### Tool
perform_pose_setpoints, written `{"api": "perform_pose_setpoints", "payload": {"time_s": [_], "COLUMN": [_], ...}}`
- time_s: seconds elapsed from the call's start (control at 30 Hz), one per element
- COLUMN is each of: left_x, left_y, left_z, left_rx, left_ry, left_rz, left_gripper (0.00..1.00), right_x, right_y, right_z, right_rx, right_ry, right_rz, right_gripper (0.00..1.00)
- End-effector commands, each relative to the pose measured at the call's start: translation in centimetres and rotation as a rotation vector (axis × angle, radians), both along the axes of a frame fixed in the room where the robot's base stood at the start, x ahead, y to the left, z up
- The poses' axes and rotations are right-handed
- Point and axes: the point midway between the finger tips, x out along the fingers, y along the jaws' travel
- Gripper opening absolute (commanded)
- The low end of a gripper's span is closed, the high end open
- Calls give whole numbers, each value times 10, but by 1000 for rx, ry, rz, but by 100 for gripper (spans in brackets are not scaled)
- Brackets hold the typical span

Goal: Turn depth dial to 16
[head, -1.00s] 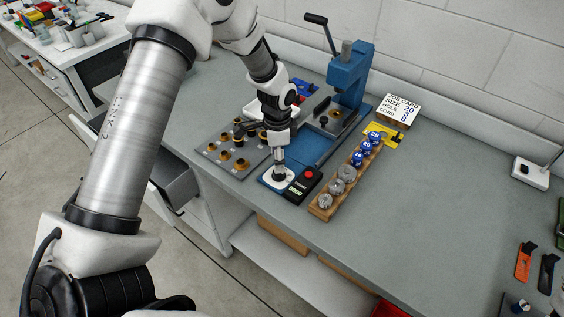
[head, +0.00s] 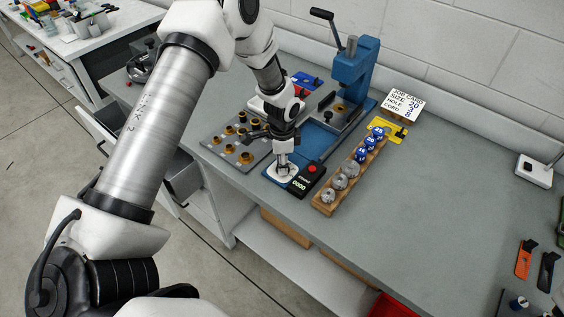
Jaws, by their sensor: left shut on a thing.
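The depth dial (head: 282,174) sits on a white round-cornered plate at the front end of the blue press base (head: 320,142). My left gripper (head: 283,164) points down over it from above, its fingers shut on the dial. The fingers cover most of the dial, and its marks and setting are too small to read. My right gripper is not in view.
A black counter box with a red button (head: 312,170) stands close right of the dial. A wooden rack (head: 326,207) holds blue-topped and metal pieces. A grey plate with brass pieces (head: 217,143) lies left.

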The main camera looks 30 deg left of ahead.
Motion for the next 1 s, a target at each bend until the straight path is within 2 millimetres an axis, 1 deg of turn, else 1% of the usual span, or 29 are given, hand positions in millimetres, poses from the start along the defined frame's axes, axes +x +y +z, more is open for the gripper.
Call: {"api": "perform_pose_setpoints", "payload": {"time_s": [0.03,0.67,0.87,1.0], "left_x": [-2,-3,-3,-3], "left_y": [0,-1,-1,-1], "left_z": [-2,-3,-3,-3], "left_rx": [0,-1,-1,-1], "left_ry": [5,9,9,9], "left_rz": [1,25,85,170], "left_gripper": [0,0,0,0], "right_x": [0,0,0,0], "right_y": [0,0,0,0], "right_z": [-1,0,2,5], "right_rx": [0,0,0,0], "right_ry": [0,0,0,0], "right_rz": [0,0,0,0], "right_gripper": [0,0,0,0]}}
